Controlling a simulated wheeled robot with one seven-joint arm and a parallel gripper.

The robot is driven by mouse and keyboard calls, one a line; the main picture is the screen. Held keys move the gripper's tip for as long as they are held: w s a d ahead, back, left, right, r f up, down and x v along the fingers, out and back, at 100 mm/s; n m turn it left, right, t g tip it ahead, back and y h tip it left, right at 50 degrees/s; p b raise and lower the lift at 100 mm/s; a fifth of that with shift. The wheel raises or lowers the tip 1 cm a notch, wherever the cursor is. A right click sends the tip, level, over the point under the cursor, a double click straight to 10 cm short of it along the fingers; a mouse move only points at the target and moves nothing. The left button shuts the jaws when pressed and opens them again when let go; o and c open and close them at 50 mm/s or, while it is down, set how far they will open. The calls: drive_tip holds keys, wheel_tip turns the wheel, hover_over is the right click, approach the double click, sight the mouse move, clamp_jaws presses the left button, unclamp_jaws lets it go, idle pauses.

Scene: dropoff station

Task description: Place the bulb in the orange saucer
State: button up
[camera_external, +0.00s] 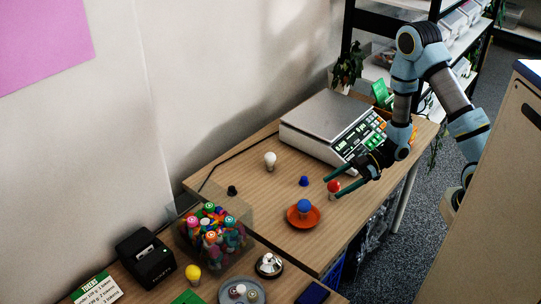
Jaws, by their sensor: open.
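The orange saucer (293,217) lies on the wooden table near its front edge. A blue-topped bulb (304,205) stands in it. A red-topped bulb (334,186) stands right of and a little behind the saucer. My gripper (331,188) reaches in from the right, with its two dark green fingers apart around or just above the red-topped bulb. I cannot tell whether they touch it. A white bulb (270,159) stands farther back on the left. A yellow bulb (193,273) stands on the nearer table.
A weighing scale (327,122) stands behind my gripper. A small blue piece (303,181) and a small black piece (232,190) lie on the table. A clear box of colored pieces (212,235), a black printer (146,258) and a bell (269,265) are nearer.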

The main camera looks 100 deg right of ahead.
drive_tip(key=w+a+r+m+g+h, duration=0.2)
drive_tip(key=w+a+r+g+h, duration=0.3)
drive_tip(key=w+g, duration=0.15)
drive_tip(key=s+a+r+m+g, duration=0.1)
drive_tip(key=s+a, duration=0.3)
drive_tip(key=a, duration=0.4)
drive_tip(key=s+a+r+m+g+y, duration=0.1)
drive_tip(key=s+a+r+g, duration=0.2)
drive_tip(key=a, duration=0.5)
drive_tip(key=shift+s+r+g, duration=0.35)
drive_tip(key=shift+s+r, duration=0.5)
drive_tip(key=shift+s, duration=0.1)
